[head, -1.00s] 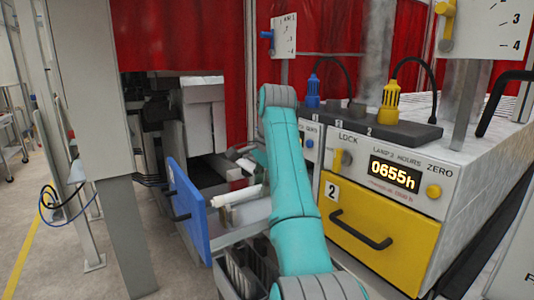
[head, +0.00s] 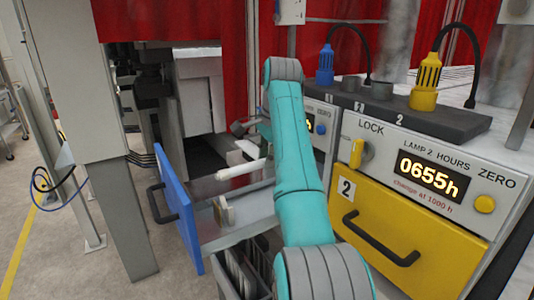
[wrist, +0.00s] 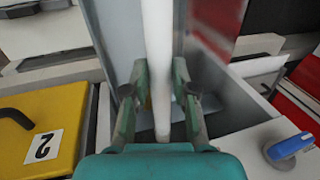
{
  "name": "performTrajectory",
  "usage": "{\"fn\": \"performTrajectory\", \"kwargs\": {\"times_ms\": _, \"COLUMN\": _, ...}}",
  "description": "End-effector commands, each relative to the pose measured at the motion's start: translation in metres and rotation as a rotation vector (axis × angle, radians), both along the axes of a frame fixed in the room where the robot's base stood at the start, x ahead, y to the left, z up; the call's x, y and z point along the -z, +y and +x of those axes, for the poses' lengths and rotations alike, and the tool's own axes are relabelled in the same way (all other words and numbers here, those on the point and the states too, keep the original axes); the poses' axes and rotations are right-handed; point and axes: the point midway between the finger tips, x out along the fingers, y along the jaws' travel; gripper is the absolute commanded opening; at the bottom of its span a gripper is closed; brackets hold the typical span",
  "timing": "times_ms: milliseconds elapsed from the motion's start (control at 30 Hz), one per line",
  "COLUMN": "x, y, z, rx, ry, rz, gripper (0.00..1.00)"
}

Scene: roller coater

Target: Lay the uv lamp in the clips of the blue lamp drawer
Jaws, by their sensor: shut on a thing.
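The uv lamp is a white tube (head: 241,170). In the wrist view the lamp (wrist: 157,60) runs lengthwise between the two fingers of my gripper (wrist: 160,92), which is shut on it. The lamp shows above the drawer's grey tray. A small pale bracket (head: 223,213), perhaps a clip, stands in the drawer near its front. I cannot tell whether the lamp touches any clip.
A yellow drawer (head: 398,235) marked 2 is shut at right, below a 0655h display (head: 431,174). A blue plug (head: 325,66) and a yellow plug (head: 425,84) stand on a dark ledge. A grey post (head: 118,200) stands left of the blue drawer. A slotted bin (head: 236,272) sits below.

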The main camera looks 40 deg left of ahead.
Motion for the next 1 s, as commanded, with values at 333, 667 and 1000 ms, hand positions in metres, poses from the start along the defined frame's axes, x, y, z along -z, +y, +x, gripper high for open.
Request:
{"fn": "performTrajectory", "kwargs": {"times_ms": 333, "x": 0.028, "y": 0.000, "z": 0.000, "rx": 0.000, "ry": 0.000, "rz": -0.001, "gripper": 0.00}}
{"fn": "performTrajectory", "kwargs": {"times_ms": 667, "x": 0.053, "y": 0.000, "z": 0.000, "rx": 0.000, "ry": 0.000, "rz": -0.001, "gripper": 0.00}}
{"fn": "performTrajectory", "kwargs": {"times_ms": 1000, "x": 0.076, "y": 0.000, "z": 0.000, "rx": 0.000, "ry": 0.000, "rz": 0.000, "gripper": 0.00}}
